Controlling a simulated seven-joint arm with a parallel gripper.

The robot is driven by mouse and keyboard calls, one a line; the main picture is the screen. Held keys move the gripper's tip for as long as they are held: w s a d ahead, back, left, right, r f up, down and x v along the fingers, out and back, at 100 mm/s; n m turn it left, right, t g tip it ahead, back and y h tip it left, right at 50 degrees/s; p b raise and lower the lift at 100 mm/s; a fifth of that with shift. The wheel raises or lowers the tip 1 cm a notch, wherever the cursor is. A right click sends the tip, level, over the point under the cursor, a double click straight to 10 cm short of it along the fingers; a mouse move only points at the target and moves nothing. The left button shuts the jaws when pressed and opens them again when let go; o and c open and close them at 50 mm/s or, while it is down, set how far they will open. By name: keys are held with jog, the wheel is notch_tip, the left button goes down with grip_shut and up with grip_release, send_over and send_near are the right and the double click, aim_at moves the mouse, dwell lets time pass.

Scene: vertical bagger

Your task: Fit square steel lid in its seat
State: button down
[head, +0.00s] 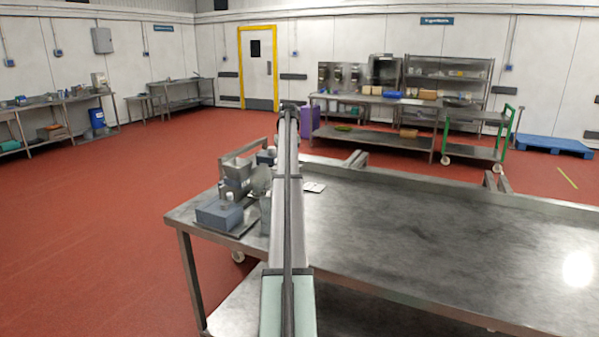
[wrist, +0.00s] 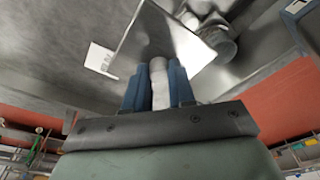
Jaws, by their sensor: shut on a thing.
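In the wrist view my gripper (wrist: 158,80) has its two blue fingers closed on a pale round knob (wrist: 159,69). A flat square steel lid (wrist: 160,35) shows just beyond the fingertips, apparently joined to the knob. The lid looks tilted in the picture, and I cannot tell how far it is from the surface behind it. A grey metal machine part with round fittings (wrist: 218,40) shows right beside the lid. The lid's seat cannot be made out. In the head view my arm hides the gripper and lid; the small bagging machine (head: 237,178) stands left of it.
A steel table (head: 420,235) stretches to the right, mostly bare. A white card (head: 314,187) lies on it, also seen in the wrist view (wrist: 101,59). A blue-grey box (head: 219,214) sits at the table's left end, close to the machine.

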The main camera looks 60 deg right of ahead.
jog(key=w+a+r, duration=1.3)
jog(key=a+r, duration=0.2)
jog(key=a, duration=0.1)
notch_tip(320, 180, down, 7)
jog(key=shift+d+f, duration=0.15)
jog(key=shift+f, duration=1)
dwell(2.0)
jog(key=shift+c, duration=2.4)
grip_release()
jog(key=shift+r, duration=0.1)
notch_tip(320, 180, up, 7)
jog(key=shift+s+a, duration=0.3)
jog(key=shift+a, duration=0.05)
